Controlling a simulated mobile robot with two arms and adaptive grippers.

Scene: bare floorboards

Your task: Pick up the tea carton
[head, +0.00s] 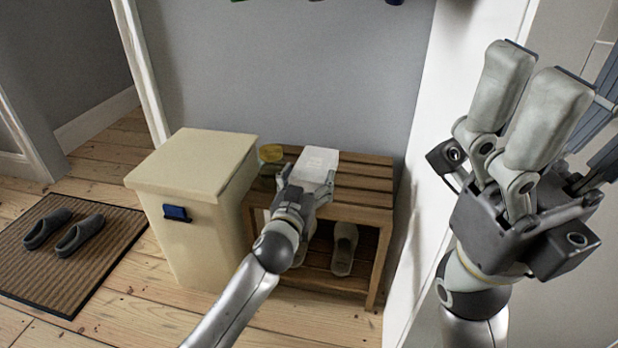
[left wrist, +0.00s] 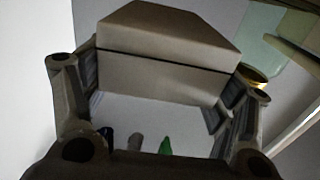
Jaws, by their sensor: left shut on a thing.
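The tea carton appears as a plain white box (head: 317,161) over the slatted bench in the head view. My left gripper (head: 308,188) is shut on it from the near side, fingers on either side. In the left wrist view the box (left wrist: 165,72) fills the space between the fingers (left wrist: 158,105). I cannot tell whether the box touches the bench slats. My right gripper (head: 560,110) is raised at the right of the head view, open and empty, with part of it cut off by the frame edge.
The wooden bench (head: 362,184) has light shoes (head: 344,248) on its lower shelf. A small yellow thing (head: 271,152) lies at its back left. A cream bin (head: 190,165) stands left of it. Dark slippers (head: 79,235) lie on a brown mat (head: 112,240). A white wall edge is at right.

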